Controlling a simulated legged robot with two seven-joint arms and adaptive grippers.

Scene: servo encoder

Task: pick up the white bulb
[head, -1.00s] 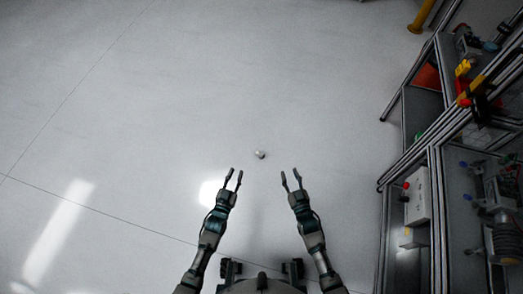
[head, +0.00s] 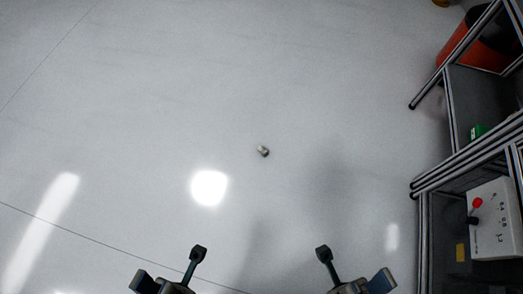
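A small bulb (head: 263,151), pale with a greyish part, lies on the floor near the middle of the head view. My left gripper (head: 169,267) is at the bottom left of centre, with its two fingers spread and nothing between them. My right gripper (head: 354,268) is at the bottom right of centre, also with spread fingers and empty. Both grippers are well apart from the bulb, nearer the bottom edge of the view. The arms behind them are mostly cut off by the frame.
The glossy light floor (head: 150,120) around the bulb is clear, with bright reflections. A metal-framed rack (head: 428,185) stands along the right side.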

